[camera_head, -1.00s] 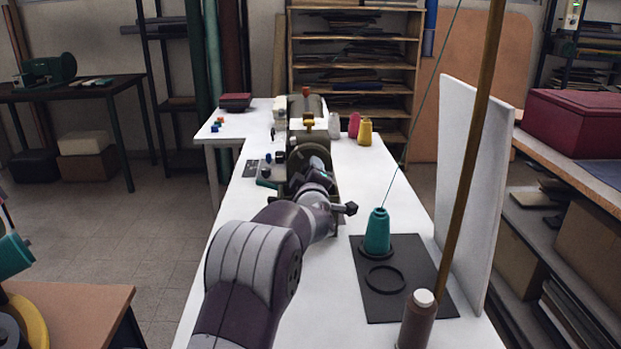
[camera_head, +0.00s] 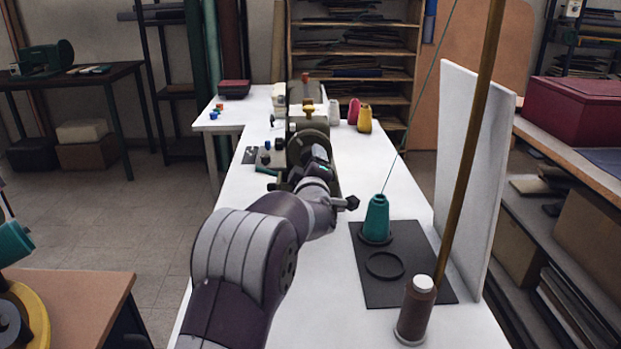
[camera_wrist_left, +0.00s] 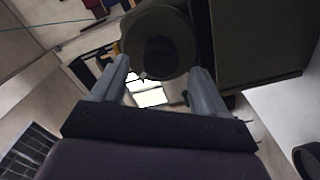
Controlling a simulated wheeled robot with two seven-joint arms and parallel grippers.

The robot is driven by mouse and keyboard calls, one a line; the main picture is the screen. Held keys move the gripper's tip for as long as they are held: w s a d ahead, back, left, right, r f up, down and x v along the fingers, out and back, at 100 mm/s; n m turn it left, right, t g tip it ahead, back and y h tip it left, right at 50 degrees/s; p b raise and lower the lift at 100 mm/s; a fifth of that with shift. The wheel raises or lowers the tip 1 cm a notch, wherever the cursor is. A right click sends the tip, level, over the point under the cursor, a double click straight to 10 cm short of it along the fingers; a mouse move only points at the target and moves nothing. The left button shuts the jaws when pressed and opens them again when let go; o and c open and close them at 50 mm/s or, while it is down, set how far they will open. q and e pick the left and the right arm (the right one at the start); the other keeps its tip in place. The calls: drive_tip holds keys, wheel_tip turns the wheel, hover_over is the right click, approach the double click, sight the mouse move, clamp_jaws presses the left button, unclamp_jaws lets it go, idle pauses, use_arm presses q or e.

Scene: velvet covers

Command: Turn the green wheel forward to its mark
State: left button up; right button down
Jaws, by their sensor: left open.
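The olive-green wheel (camera_head: 304,141) is on the near end of the sewing machine (camera_head: 308,115). It also shows in the left wrist view as a round wheel (camera_wrist_left: 181,35) with a dark hub at its centre. My left gripper (camera_head: 320,158) is close in front of the wheel, and my wrist hides its lower part. In the left wrist view the left gripper (camera_wrist_left: 160,65) is open, with one finger on each side of the dark hub. I cannot tell whether a finger touches the wheel. I cannot make out the mark. My right gripper is not in view.
A teal thread cone (camera_head: 376,219) stands on a dark mat (camera_head: 405,285), its thread running upward. A brown spool (camera_head: 416,312) stands by a wooden pole (camera_head: 466,170). A white panel (camera_head: 470,170) borders the table's right side. Yellow and pink cones stand beyond the machine.

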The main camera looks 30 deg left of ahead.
use_arm(q)
drive_tip(key=v, duration=0.9)
drive_tip(key=shift+s, duration=0.25)
drive_tip(key=shift+d, duration=0.1)
